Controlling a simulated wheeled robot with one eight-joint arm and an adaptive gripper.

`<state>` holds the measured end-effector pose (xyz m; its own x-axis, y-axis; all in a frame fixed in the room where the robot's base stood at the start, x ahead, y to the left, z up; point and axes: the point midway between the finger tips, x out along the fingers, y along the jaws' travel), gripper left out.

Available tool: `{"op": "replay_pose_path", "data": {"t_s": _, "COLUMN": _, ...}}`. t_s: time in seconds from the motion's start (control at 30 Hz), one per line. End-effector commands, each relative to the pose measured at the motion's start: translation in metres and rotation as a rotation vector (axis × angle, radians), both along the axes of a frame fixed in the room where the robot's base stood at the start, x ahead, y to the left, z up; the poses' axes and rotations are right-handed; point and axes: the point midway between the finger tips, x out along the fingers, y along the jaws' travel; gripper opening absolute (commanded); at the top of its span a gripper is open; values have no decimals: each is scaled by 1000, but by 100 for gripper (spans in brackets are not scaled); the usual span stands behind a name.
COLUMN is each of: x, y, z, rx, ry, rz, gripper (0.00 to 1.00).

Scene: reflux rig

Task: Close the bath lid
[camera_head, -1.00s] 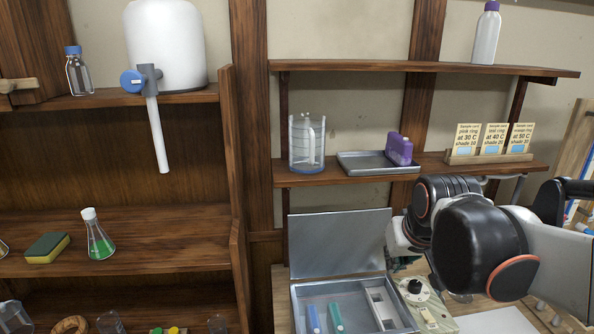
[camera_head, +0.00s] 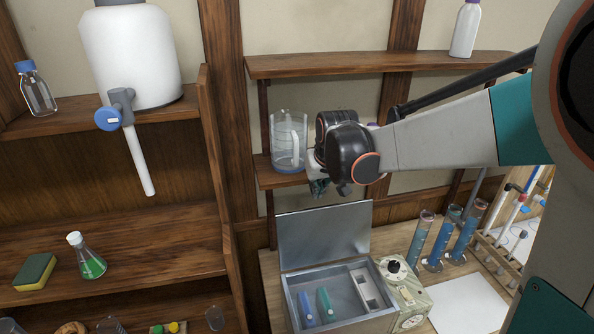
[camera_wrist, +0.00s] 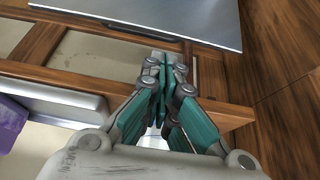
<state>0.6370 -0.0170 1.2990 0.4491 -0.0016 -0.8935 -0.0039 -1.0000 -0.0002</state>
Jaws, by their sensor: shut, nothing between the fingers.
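The bath is a grey metal box (camera_head: 290,286) on the bench. Its flat metal lid (camera_head: 325,232) stands open, raised at the back edge. Two tubes, one blue and one green, and a slotted rack are inside. The lid also shows at the top of the wrist view (camera_wrist: 150,18). My gripper (camera_head: 319,188) is in front of the lower wall shelf, above the lid's top edge and apart from it. In the wrist view my gripper (camera_wrist: 165,62) has its teal fingers together, with nothing between them.
A clear beaker (camera_head: 289,142) stands on the lower shelf (camera_head: 262,170), close to my gripper's left. A control box with a black knob (camera_head: 393,267) adjoins the bath. Several blue-filled cylinders (camera_head: 467,232) stand to the right. A tall cabinet side (camera_head: 222,150) bounds the left.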

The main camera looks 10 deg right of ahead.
Motion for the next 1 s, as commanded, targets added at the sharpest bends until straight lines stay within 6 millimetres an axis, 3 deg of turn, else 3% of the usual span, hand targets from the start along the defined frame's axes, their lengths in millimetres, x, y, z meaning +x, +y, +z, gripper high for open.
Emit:
{"op": "replay_pose_path", "data": {"t_s": 0.2, "x": 17, "y": 0, "z": -33, "rx": 0, "ry": 0, "rz": 0, "gripper": 0}}
{"op": "replay_pose_path", "data": {"t_s": 0.4, "x": 26, "y": 0, "z": -52, "rx": 0, "ry": 0, "rz": 0, "gripper": 0}}
{"op": "replay_pose_path", "data": {"t_s": 1.0, "x": 28, "y": 2, "z": -58, "rx": 0, "ry": -7, "rz": 1, "gripper": 0}}
